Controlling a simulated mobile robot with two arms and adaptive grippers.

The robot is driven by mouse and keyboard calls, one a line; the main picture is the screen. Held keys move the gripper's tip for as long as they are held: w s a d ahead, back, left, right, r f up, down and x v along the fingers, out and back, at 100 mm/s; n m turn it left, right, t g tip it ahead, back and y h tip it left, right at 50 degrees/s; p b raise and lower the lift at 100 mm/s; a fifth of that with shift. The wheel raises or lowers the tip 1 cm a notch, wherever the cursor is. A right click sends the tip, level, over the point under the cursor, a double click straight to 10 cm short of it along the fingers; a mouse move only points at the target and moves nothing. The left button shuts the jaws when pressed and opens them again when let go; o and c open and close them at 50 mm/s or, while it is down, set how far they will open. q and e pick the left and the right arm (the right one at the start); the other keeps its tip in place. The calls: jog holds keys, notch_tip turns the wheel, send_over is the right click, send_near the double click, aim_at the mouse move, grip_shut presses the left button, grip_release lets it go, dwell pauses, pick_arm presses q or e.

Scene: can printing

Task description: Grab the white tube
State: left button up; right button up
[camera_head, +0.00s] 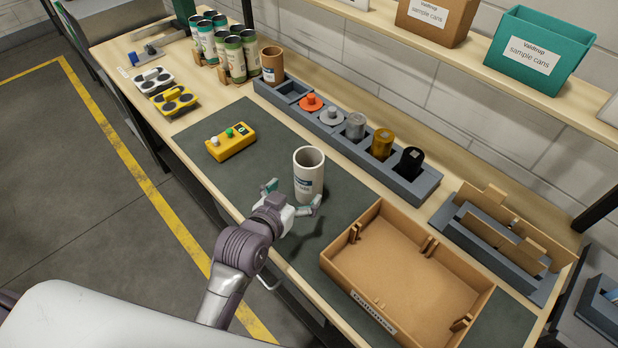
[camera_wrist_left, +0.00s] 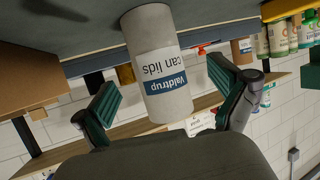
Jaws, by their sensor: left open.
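The white tube (camera_head: 309,178) stands upright on the dark mat (camera_head: 255,118), open at the top. In the left wrist view the tube (camera_wrist_left: 158,62) shows its label, reading "Valdrup can lids". My left gripper (camera_head: 292,197) is open at the near side of the tube. Its two fingers spread to either side of the tube. In the left wrist view the left gripper (camera_wrist_left: 168,100) has the tube between its teal finger pads, with gaps on both sides. My right gripper is not in view.
A tan open box (camera_head: 420,262) lies right of the tube. A yellow device (camera_head: 231,142) sits to the left. A grey rack (camera_head: 345,142) with a brown tube, lids and cylinders runs behind. Several cans (camera_head: 235,60) stand at the back left. Bare mat surrounds the tube.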

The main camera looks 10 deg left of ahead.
pick_arm(q)
jog(key=shift+x, duration=0.8)
jog(key=shift+w+d+f+p, duration=0.15)
jog(key=shift+w+d+p, duration=0.15)
jog(key=shift+w, duration=0.25)
jog(key=p+x, duration=0.1)
jog(key=x, duration=0.3)
jog(key=shift+d+f, duration=0.1)
jog(key=shift+f, duration=0.1)
jog(key=shift+s, duration=0.1)
jog(key=shift+c, duration=1.4)
jog(key=c, duration=1)
jog(key=shift+r, duration=0.1)
